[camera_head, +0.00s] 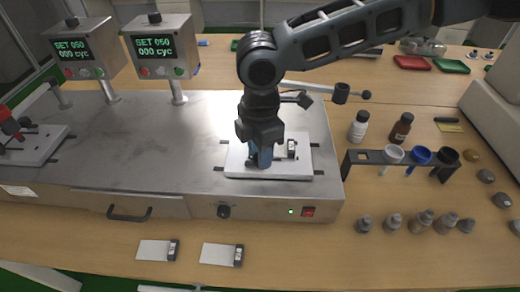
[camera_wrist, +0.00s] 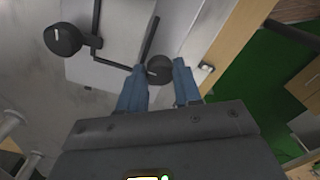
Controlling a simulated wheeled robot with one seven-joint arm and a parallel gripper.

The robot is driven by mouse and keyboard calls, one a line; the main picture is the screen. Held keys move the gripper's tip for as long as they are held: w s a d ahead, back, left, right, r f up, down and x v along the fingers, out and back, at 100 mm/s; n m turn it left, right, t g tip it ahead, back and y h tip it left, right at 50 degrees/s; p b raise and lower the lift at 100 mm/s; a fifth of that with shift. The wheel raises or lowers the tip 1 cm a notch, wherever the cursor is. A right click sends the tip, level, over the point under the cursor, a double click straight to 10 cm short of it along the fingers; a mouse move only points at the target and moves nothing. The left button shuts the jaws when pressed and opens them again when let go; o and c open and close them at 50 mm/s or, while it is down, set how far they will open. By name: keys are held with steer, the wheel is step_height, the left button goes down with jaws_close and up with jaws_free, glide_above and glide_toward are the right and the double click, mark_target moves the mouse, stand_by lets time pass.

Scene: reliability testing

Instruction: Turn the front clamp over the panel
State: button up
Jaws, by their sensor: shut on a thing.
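My gripper (camera_head: 262,158) points down over the white plate (camera_head: 240,170) on the right part of the steel test bench. In the wrist view, its two blue fingers (camera_wrist: 160,85) close around a dark round knob (camera_wrist: 160,68), which I take to be the front clamp's. A second dark knob (camera_wrist: 62,39) on a bent dark arm stands apart from the fingers. The pale plate (camera_wrist: 88,72) lies beneath. In the head view, my gripper hides the held knob and part of the plate. I cannot tell the panel clearly from the plate.
A rod with dark knobs (camera_head: 341,93) stands behind my gripper. A dark rack with cups (camera_head: 375,157), two bottles and several small grey weights are at right. Two pale panels (camera_head: 156,250) (camera_head: 221,254) lie in front. Two displays (camera_head: 160,46) stand at back left.

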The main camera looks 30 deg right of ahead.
steer(key=m+p, duration=0.2)
steer(key=m, duration=0.1)
steer(key=shift+r, duration=0.15)
steer(key=m+p, duration=0.2)
steer(key=m, duration=0.7)
steer(key=shift+f+m, duration=0.2)
steer(key=shift+m, duration=0.1)
steer(key=m, duration=0.4)
steer(key=shift+m, duration=0.4)
steer(key=o, duration=1)
steer(key=shift+o, duration=0.2)
steer(key=shift+r, duration=0.15)
